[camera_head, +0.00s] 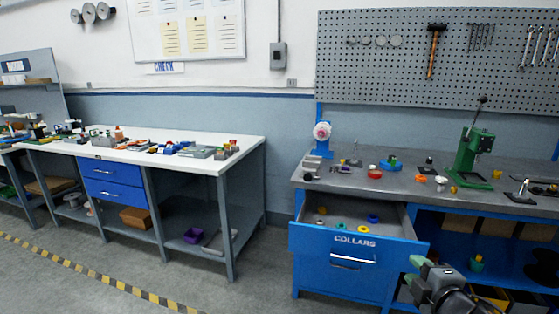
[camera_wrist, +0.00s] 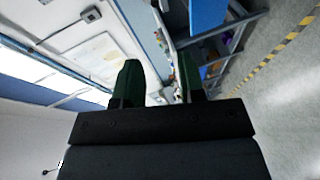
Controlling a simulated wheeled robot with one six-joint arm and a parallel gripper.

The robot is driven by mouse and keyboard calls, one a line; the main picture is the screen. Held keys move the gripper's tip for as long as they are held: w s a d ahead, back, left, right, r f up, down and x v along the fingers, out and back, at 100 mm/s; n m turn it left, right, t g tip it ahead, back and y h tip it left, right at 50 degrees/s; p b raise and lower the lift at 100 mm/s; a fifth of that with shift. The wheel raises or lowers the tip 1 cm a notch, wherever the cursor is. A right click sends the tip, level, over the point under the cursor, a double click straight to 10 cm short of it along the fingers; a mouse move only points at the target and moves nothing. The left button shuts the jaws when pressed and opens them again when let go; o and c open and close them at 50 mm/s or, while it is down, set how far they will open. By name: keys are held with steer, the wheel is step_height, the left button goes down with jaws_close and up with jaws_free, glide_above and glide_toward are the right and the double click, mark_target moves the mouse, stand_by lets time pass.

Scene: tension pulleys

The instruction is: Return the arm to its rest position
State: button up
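My gripper (camera_head: 416,270) shows at the lower right of the head view, in front of the blue workbench and to the right of the open drawer. In the wrist view its two dark green fingers (camera_wrist: 158,78) stand apart with nothing between them. The wrist view is turned on its side and shows the wall, a white bench and the floor beyond the fingers. Part of my arm shows below the gripper; the rest of it is out of view.
The drawer labelled COLLARS (camera_head: 345,262) is pulled out and holds several coloured rings. The workbench top (camera_head: 400,188) carries a green press (camera_head: 475,150) and small parts. A white-topped bench (camera_head: 140,150) stands left. Floor between the benches is clear.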

steer(key=s+d+f+m+g+h+p, duration=0.25)
steer(key=s+d+m+g+h, duration=0.4)
steer(key=m, duration=0.75)
steer(key=s+a+r+m+g+y+p, duration=0.1)
steer(key=a+p, duration=0.3)
steer(key=a, duration=0.6)
steer(key=s+a+r+m+g+y+p, duration=0.1)
steer(key=a+r+m+g+y+p, duration=0.1)
steer(key=a, duration=0.8)
step_height(320, 180, up, 2)
steer(key=g+y+p, duration=0.1)
steer(key=g+y, duration=0.1)
steer(key=shift+s+y+p, duration=0.2)
steer(key=shift+y+p, duration=0.15)
